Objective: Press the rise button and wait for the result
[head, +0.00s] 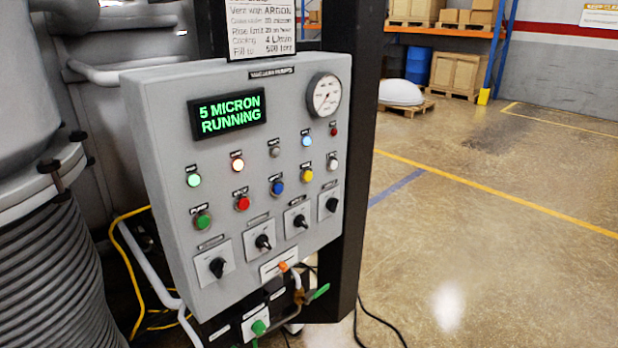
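A grey control panel (165,160) stands at the left of the head view. Its display (228,113) reads "5 MICRON RUNNING" in green. A row of buttons crosses its middle: green (203,221), red (243,203), blue (277,188), yellow (306,176) and white (332,164). Their labels are too small to read, so I cannot tell which is the rise button. Above them, green (193,180), orange-white (238,164) and pale blue (307,140) lamps look lit; a grey (274,151) and a dark red one (334,131) look unlit. Neither gripper is in view.
A dial gauge (324,95) sits at the panel's upper right. Several black rotary knobs (263,242) sit below the buttons. A green-handled valve (318,293) sticks out underneath. A ribbed metal hose (55,290) and yellow cable (128,270) are left. The floor (500,240) at right is open.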

